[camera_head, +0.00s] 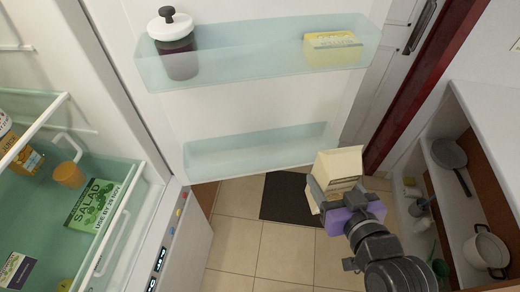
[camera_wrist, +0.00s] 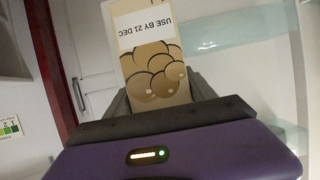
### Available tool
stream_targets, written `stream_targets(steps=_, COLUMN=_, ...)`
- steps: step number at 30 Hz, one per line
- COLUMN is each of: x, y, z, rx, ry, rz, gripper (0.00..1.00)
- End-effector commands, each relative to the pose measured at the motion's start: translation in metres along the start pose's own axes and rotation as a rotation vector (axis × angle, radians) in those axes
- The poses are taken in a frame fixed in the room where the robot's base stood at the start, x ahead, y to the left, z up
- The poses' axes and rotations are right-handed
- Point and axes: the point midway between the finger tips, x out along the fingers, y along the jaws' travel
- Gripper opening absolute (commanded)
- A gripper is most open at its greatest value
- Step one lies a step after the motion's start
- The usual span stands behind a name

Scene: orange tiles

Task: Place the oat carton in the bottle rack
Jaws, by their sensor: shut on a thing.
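The oat carton (camera_head: 340,168) is cream-coloured and held in my gripper (camera_head: 338,192), in front of the open fridge door at the lower right of the head view. In the wrist view the carton (camera_wrist: 152,60) shows a "USE BY 21 DEC" label and a brown round pattern, and it stands between the fingers of my gripper (camera_wrist: 160,98). My gripper is shut on it. The lower door rack (camera_head: 260,153), a clear greenish bin, is empty and lies left of the carton. The carton is apart from it in the head view, near its right end.
The upper door shelf (camera_head: 250,55) holds a dark jar with a white lid (camera_head: 175,45) and a yellow box (camera_head: 332,47). Open shelves with a pan (camera_head: 449,153) and a pot (camera_head: 487,250) stand at right.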

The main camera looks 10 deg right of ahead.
Motion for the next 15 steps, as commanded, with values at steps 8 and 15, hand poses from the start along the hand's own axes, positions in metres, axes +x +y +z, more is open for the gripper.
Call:
stream_targets(steps=8, x=-0.038, y=-0.001, z=-0.041, rx=-0.010, ry=0.007, rz=-0.008, gripper=0.00)
stream_targets(steps=15, x=-0.038, y=-0.001, z=-0.042, rx=-0.011, ry=0.007, rz=-0.009, gripper=0.00)
